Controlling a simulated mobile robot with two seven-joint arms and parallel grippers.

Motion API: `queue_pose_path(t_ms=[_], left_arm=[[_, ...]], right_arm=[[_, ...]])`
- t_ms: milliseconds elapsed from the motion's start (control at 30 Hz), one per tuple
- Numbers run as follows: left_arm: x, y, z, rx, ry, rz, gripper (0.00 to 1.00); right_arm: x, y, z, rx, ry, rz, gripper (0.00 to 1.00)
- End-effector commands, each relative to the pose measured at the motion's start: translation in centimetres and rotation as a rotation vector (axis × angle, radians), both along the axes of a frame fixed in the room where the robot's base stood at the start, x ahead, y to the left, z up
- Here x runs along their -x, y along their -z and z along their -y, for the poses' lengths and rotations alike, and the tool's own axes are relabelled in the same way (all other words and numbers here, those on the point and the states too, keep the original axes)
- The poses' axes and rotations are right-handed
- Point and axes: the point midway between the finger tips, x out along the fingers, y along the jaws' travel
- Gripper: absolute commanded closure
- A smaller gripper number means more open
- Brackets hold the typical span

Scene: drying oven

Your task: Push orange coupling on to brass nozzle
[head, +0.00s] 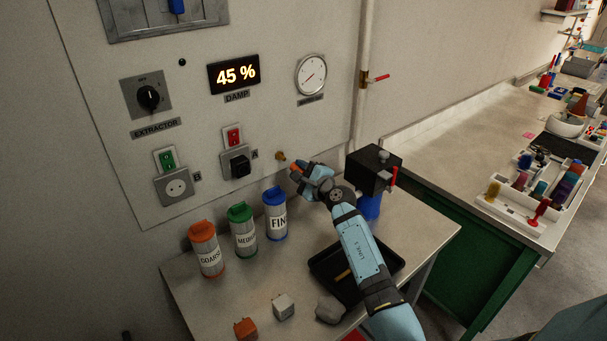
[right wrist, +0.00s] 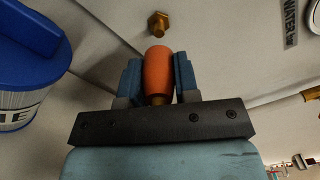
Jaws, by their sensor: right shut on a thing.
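The brass nozzle (head: 281,156) sticks out of the panel, right of the socket marked A. In the right wrist view the brass nozzle (right wrist: 158,22) shows its hex base, just beyond the coupling. The orange coupling (right wrist: 158,72) is held between the two fingers of my right gripper (right wrist: 158,82), its front end facing the nozzle with a small gap showing in this view. In the head view the right gripper (head: 306,177) is close to the panel, just right of and below the nozzle, with a bit of the orange coupling (head: 295,168) showing. My left gripper is not in view.
A blue-lidded canister (head: 275,214) stands left of my right gripper, beside green (head: 243,231) and orange (head: 206,249) ones. A black box (head: 374,169) stands close on the right. A black tray (head: 335,262) lies below my right arm. A pipe (head: 361,95) runs down the wall.

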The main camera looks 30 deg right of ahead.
Motion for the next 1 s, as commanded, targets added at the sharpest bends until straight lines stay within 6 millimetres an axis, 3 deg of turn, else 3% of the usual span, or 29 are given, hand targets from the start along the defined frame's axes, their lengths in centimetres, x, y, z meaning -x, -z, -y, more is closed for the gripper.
queue_pose_path(t_ms=[1000], left_arm=[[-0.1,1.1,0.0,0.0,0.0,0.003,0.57]], right_arm=[[-5.1,0.0,-0.7,0.001,-0.001,-0.001,0.94]])
